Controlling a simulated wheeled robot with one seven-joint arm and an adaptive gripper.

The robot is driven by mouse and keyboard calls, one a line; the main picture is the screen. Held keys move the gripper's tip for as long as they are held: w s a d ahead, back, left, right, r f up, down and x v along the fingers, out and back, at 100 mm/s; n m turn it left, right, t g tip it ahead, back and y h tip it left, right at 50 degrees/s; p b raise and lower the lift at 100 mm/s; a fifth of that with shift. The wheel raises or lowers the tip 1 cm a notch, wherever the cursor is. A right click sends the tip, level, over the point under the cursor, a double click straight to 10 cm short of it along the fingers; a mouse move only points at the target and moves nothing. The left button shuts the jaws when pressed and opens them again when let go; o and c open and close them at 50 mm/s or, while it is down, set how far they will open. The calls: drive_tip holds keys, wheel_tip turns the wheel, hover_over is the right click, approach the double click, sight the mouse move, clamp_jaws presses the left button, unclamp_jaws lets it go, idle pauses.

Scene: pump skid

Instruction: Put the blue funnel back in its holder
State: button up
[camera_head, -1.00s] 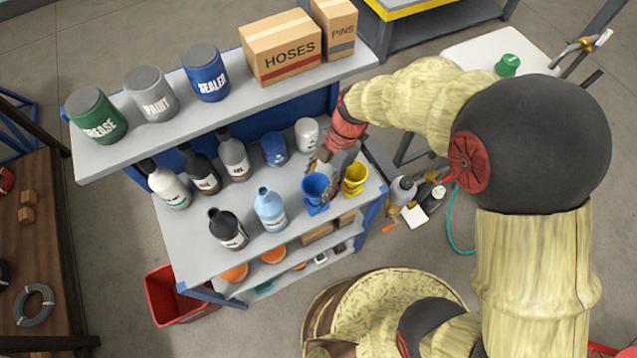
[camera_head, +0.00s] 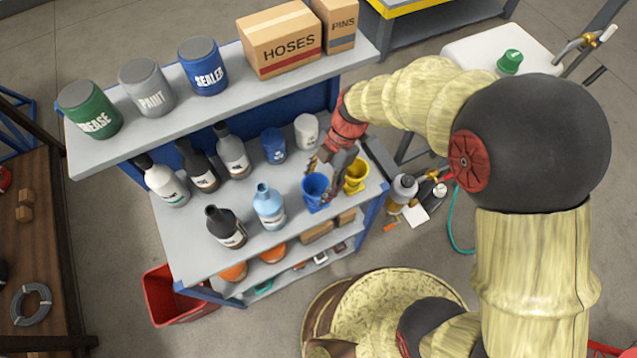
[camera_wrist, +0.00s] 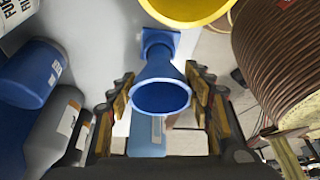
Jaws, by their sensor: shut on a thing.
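The blue funnel (camera_head: 314,189) is at the front right of the bench's middle shelf, beside the yellow funnel (camera_head: 356,174). My gripper (camera_head: 333,171) comes down over it from behind. In the wrist view, my gripper (camera_wrist: 163,97) has a finger on each side of the blue funnel (camera_wrist: 162,97) and is shut on it. The funnel's wide mouth faces the camera, and its narrow end points to a square blue holder (camera_wrist: 160,38). I cannot tell whether the spout sits in the holder. The yellow funnel (camera_wrist: 185,8) shows at the top edge.
A light blue bottle (camera_head: 269,207) and a dark bottle (camera_head: 226,228) stand left of the funnel. Several bottles, a blue can (camera_head: 273,146) and a white can (camera_head: 306,131) stand behind. The upper shelf (camera_head: 215,112) overhangs the back, carrying cans and boxes.

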drive_tip(key=shift+f+b, duration=0.45)
drive_tip(key=shift+f, duration=0.1)
drive_tip(key=o, duration=1.4)
drive_tip(key=shift+r, duration=0.1)
drive_tip(key=v, duration=1.2)
